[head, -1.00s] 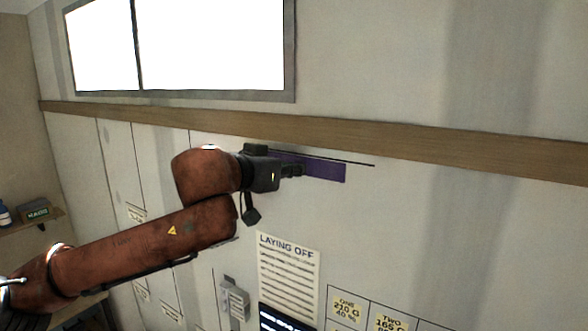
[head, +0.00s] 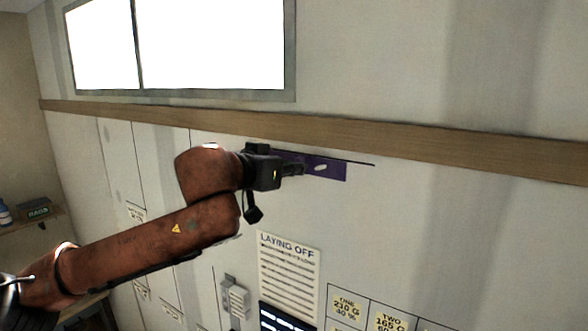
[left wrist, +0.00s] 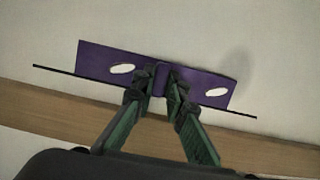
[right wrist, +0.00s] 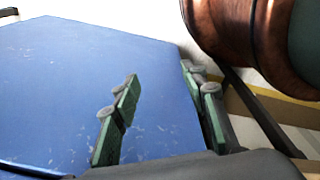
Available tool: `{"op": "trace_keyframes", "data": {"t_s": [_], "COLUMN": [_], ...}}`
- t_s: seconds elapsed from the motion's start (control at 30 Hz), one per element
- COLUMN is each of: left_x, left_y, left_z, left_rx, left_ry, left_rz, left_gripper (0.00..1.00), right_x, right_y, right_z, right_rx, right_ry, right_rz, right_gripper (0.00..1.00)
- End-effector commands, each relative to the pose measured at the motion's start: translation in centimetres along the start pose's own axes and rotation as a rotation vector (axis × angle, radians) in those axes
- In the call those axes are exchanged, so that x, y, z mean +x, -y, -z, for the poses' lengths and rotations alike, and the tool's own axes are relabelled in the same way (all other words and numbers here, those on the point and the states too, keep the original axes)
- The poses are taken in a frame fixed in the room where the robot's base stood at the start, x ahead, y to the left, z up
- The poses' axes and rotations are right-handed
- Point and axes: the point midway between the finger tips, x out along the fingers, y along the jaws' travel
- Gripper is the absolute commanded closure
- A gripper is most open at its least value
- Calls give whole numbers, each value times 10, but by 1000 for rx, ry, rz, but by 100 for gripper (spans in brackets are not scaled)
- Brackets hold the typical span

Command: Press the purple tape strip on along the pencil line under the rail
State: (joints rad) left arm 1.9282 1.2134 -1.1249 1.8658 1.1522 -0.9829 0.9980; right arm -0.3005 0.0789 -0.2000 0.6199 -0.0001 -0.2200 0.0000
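The purple tape strip (head: 338,171) lies along the wall below the wooden rail (head: 440,143), its upper edge close to the thin pencil line (head: 360,163). In the left wrist view the strip (left wrist: 100,60) shows nearly whole, with its rail-side edge running along the line (left wrist: 50,70). A white oval patch shows on each half. My left gripper (head: 298,169) is at the strip; in the left wrist view its fingers (left wrist: 162,80) close on a purple ridge at the strip's middle. My right gripper (right wrist: 165,95) is open and empty; it shows only in the right wrist view.
A bright window (head: 200,45) is above the rail. A "LAYING OFF" sheet (head: 289,270) and yellow-labelled charts (head: 345,305) hang below. A shelf (head: 45,220) stands at far left. A blue panel (right wrist: 70,90) lies beyond my right gripper.

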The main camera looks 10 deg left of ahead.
Motion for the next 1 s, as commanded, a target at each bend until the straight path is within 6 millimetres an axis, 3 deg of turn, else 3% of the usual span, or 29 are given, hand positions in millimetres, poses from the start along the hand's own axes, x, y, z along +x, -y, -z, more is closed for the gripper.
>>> {"op": "trace_keyframes", "data": {"t_s": [0.23, 0.57, 0.77, 1.0], "left_x": [0, -3, -30, -81], "left_y": [0, 0, 1, 1], "left_z": [0, 0, 0, 0], "left_rx": [0, 0, 0, -1], "left_ry": [0, 0, -2, -2], "left_rz": [1, 0, 0, 1], "left_gripper": [69, 69, 69, 69], "right_x": [0, 0, 0, 0], "right_y": [0, -3, -2, -1], "right_z": [0, 0, 0, 0], "right_rx": [0, -2, -1, -1], "right_ry": [0, 0, 0, 0], "right_rz": [0, -2, -2, -1], "right_gripper": [60, 60, 60, 60]}}
